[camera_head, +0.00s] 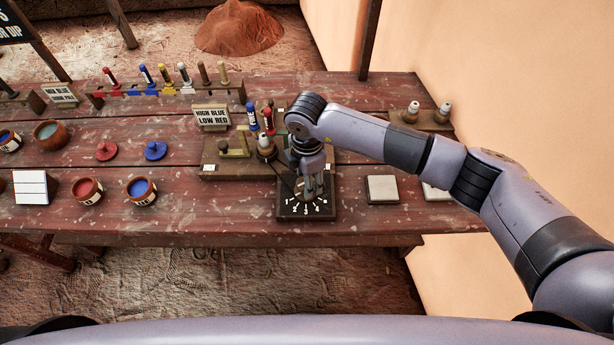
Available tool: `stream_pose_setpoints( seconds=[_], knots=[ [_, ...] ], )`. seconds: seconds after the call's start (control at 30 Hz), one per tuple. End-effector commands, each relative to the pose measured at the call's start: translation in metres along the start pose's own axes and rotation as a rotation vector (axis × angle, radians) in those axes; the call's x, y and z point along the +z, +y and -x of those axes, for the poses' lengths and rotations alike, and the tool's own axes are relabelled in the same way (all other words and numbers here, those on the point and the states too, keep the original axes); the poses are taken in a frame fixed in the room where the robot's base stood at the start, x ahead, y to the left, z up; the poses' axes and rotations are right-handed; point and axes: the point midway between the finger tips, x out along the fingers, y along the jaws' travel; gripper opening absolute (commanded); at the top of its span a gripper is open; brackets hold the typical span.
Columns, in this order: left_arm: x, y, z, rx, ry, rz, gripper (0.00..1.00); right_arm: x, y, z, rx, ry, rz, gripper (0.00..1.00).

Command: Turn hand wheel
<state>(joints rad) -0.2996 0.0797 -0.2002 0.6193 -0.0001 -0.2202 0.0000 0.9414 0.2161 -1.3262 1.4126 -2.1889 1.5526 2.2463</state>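A dark square block (287,213) with a white numbered dial stands near the table's front edge. The numbers 1 to 4 show on its near side. My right gripper (312,190) points straight down over this dial, its fingertips at or just above the middle. The gripper covers the dial's centre, so I cannot make out a hand wheel there or whether the fingers touch it. The fingers look close together, but their gap is too small to judge. My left gripper is not in view.
The table (230,222) holds a sign (211,116) reading "HIGH BLUE LOW RED", a wooden board (215,172) with fittings behind the dial, and a pale square tile (382,189) to its right. A red pot (87,190) and a blue pot (141,190) stand left. Bare tabletop lies between.

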Motion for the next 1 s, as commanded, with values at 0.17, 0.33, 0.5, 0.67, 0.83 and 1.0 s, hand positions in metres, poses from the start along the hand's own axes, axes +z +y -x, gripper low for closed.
stream_pose_setpoints(
  seconds=[0.17, 0.33, 0.5, 0.67, 0.83, 1.0],
  knots=[
    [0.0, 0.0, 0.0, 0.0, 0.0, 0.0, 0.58, 0.0, 0.0, 0.0, 0.0, 0.0, 0.0, 0.3],
    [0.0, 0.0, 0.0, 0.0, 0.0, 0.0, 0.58, 0.0, 0.0, 0.0, 0.001, 0.0, 0.0, 0.19],
    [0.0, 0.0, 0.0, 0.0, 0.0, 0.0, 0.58, 0.0, 0.0, 0.0, 0.001, 0.0, 0.0, 0.11],
    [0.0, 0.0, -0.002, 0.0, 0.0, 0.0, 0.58, 0.0, 0.001, 0.0, 0.001, 0.0, 0.012, 0.11],
    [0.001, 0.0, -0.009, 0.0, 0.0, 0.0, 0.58, 0.0, 0.001, -0.002, 0.002, 0.0, 0.068, 0.11],
    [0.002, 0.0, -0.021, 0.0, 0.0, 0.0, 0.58, 0.0, 0.002, -0.003, 0.003, -0.001, 0.178, 0.11]
  ],
)
